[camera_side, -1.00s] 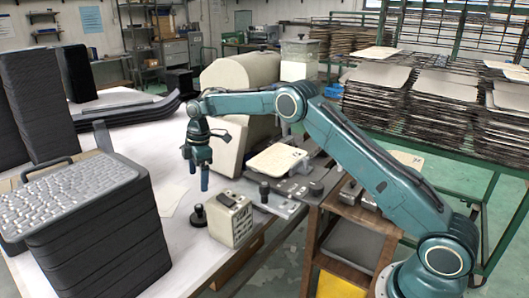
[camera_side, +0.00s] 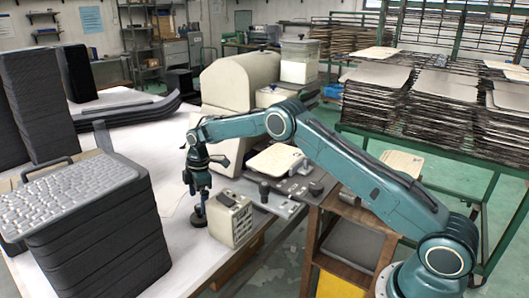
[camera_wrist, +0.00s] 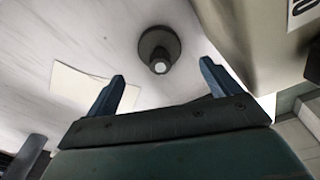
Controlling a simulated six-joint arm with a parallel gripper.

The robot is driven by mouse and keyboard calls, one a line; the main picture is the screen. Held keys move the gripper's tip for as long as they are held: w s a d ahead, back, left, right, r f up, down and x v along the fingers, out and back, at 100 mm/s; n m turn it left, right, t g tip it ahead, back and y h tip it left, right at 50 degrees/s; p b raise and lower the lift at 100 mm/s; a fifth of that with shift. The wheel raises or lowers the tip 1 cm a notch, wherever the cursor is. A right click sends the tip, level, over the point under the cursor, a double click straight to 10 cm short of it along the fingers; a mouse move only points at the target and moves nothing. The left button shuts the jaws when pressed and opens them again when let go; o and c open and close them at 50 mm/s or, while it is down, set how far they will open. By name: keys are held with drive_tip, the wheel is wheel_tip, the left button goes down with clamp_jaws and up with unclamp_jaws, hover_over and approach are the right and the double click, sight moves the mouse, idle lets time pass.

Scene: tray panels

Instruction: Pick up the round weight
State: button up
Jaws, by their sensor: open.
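The round weight (camera_side: 199,221) is a dark disc with an upright knob. It stands on the white table, just left of a small cream box. In the wrist view the round weight (camera_wrist: 159,50) shows from above, with a pale top on its knob. My gripper (camera_side: 200,205) is directly over the weight in the side view, pointing down, its fingertips at about knob height and partly hiding the knob. In the wrist view my gripper (camera_wrist: 162,78) has its two blue fingers spread apart. The weight appears beyond and between the fingertips, and nothing is held.
The cream box (camera_side: 231,220) with slots stands close on the right of the weight. A pale sheet of paper (camera_wrist: 90,92) lies on the table to the left. A tall stack of black trays (camera_side: 100,235) fills the front left.

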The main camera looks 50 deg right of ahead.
sight(199, 205)
drive_tip(key=shift+a+f, duration=0.1)
drive_tip(key=shift+f, duration=0.4)
drive_tip(key=shift+f, duration=0.15)
drive_tip(key=shift+w+a+f, duration=0.1)
drive_tip(key=shift+f, duration=1.15)
drive_tip(key=shift+a+f, duration=0.1)
drive_tip(key=shift+f, duration=1.1)
drive_tip(key=shift+r, duration=0.1)
drive_tip(key=c, duration=1.5)
drive_tip(key=shift+r, duration=0.1)
wheel_tip(199, 205, up, 20)
drive_tip(key=shift+f, duration=0.1)
